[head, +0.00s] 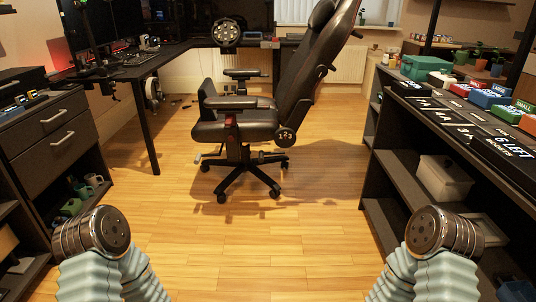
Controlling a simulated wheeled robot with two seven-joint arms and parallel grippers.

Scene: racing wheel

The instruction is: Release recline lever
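A black office-style racing chair (250,125) stands on the wooden floor in the middle of the head view, its seat facing left. Its backrest (312,65) leans back to the right. A round dark dial marked "123" (286,137) sits at the hinge between seat and backrest. A small part (326,71) sticks out from the side of the backrest; I cannot tell whether it or another part is the recline lever. Only my arm links show at the bottom left and bottom right, well apart from the chair. Both my grippers are out of view.
A black desk (150,68) with monitors and a racing wheel (227,33) stands behind the chair. A drawer cabinet (60,140) is at left. A shelf unit (400,165) with boxes and a green case (425,67) is at right. The floor before the chair is clear.

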